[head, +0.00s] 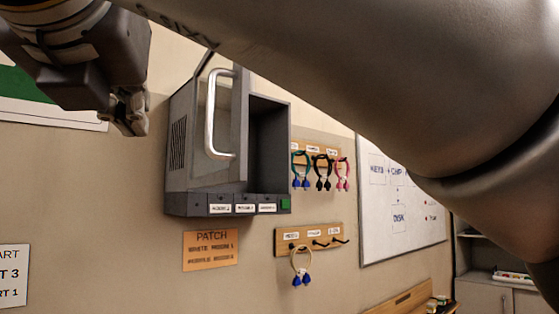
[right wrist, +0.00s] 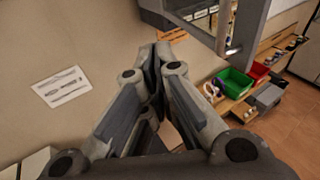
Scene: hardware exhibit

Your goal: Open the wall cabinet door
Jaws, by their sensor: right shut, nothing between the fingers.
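The grey wall cabinet (head: 180,185) hangs on the beige wall in the middle of the head view. Its framed door (head: 241,110) stands out from the body, and the dark inside shows to its right, so it looks at least partly open. A pale upright bar handle (head: 210,115) is on the door; it also shows at the top of the right wrist view (right wrist: 222,28). My right gripper (head: 132,122) is left of the cabinet, apart from the handle. Its fingers (right wrist: 157,62) are together and empty. My left gripper is out of view.
Below the cabinet are an orange label (head: 210,251) and a hook board (head: 288,240) with a ring of blue-tipped leads. The right wrist view shows a green bin (right wrist: 234,82) on a shelf.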

